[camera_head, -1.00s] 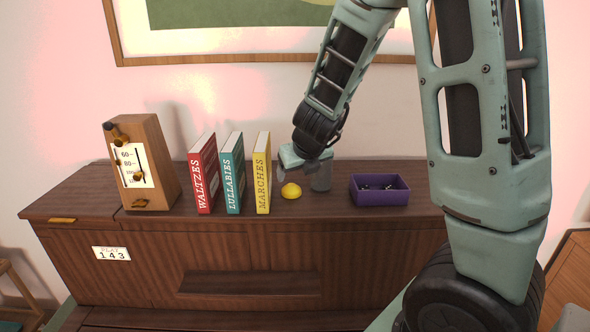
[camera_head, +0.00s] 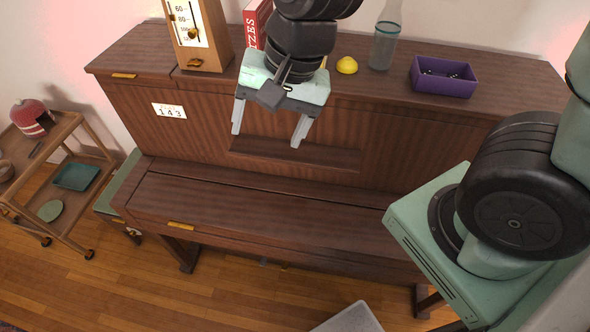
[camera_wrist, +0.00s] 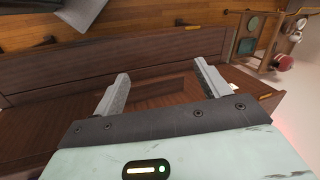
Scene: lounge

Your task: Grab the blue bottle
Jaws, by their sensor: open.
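A clear bottle with a grey-blue tint and a teal ring (camera_head: 385,40) stands upright on top of the piano, at the back right in the head view. It is the only bottle I see. My gripper (camera_head: 267,138) is open and empty, in front of the piano's upper panel, to the left of the bottle and lower than it. The two fingers point down and are well apart. In the wrist view the open fingers (camera_wrist: 160,84) show nothing between them but the piano's dark wood. The bottle is not in the wrist view.
On the piano top (camera_head: 340,88) are a yellow dome (camera_head: 347,65) left of the bottle, a purple tray (camera_head: 443,77) right of it, a red book (camera_head: 256,22) and a wooden metronome (camera_head: 198,35). A wooden cart (camera_head: 75,160) stands at the left.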

